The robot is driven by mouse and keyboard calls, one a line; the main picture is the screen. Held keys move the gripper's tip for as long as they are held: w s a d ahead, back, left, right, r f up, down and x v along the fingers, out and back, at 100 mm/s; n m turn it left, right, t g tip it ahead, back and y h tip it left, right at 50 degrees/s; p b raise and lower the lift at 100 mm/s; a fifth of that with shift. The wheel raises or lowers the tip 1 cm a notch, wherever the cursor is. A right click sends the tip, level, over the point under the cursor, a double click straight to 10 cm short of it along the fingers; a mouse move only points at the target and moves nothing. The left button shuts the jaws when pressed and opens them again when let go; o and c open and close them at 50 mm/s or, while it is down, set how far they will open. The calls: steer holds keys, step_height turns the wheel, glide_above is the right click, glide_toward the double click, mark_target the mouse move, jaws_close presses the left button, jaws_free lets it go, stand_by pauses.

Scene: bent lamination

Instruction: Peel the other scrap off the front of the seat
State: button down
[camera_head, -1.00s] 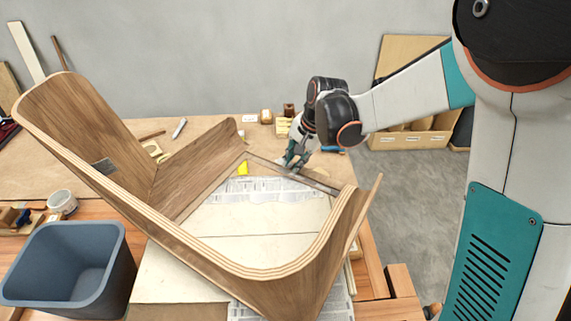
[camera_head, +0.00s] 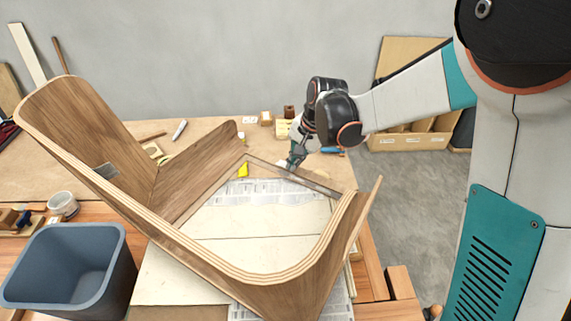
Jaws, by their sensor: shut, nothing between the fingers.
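The seat is a bent wooden lamination (camera_head: 240,268) with a pale layered edge, standing on the workbench. A small yellow piece (camera_head: 243,171) shows by the inner corner near the middle. My gripper (camera_head: 292,164) is shut and points down at the far side of the seat, close to the dark strip (camera_head: 310,182) there. I cannot tell whether its tips touch the strip. No scrap can be clearly made out at the fingertips, which are small and partly hidden.
Printed sheets (camera_head: 265,192) lie on the bench inside the bend. Small wooden blocks (camera_head: 266,118) and a pale-handled tool (camera_head: 180,130) lie at the back.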

steer(key=shift+r, duration=0.1)
step_height(320, 180, up, 6)
steer(key=p, duration=0.3)
steer(key=shift+p, duration=0.35)
stand_by(0.4)
stand_by(0.4)
